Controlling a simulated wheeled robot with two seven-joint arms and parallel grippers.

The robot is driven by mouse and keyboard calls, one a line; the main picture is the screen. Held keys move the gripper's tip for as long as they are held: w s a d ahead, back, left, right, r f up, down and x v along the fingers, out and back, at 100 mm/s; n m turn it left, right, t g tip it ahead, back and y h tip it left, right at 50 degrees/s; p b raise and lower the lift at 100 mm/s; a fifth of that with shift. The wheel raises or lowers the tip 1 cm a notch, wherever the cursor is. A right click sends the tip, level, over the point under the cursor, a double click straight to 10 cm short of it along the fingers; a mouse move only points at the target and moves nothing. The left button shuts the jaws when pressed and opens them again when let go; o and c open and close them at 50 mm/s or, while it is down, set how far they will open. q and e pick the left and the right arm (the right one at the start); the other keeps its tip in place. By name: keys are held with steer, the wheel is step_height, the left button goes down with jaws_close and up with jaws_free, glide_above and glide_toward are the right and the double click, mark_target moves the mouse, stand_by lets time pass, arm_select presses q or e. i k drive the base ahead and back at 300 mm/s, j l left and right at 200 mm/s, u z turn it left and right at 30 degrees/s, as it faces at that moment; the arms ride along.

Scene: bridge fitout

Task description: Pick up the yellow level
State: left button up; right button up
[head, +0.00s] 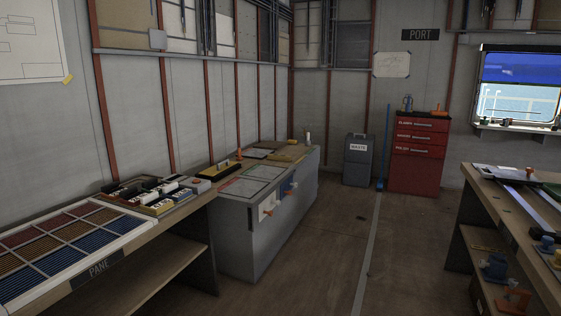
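I cannot make out the yellow level for certain. A small long yellow item with a dark top (226,168) lies on the left end of the grey cabinet's top, near an upright orange piece (239,153); it is too small to identify. Other small yellow pieces (160,206) sit among the labelled blocks on the left bench. Neither of my grippers is in view.
The left bench (160,225) carries a panel of coloured strips (65,245). Beyond it stands the grey cabinet (240,235) with sheets on top. A waste bin (357,165) and red drawer cabinet (417,160) stand at the back. Another bench (495,205) is right. The middle floor is clear.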

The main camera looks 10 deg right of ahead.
mark_target(270, 157)
steer(key=i+l+z, duration=0.3)
steer(key=i, duration=0.35)
steer(key=i+z, duration=0.25)
steer(key=i, duration=2.65)
steer(key=i+l+u, duration=0.2)
steer(key=i, duration=0.25)
steer(key=i+u, duration=0.2)
steer(key=i, duration=0.25)
steer(key=i+l+u, duration=0.25)
steer(key=i, duration=0.15)
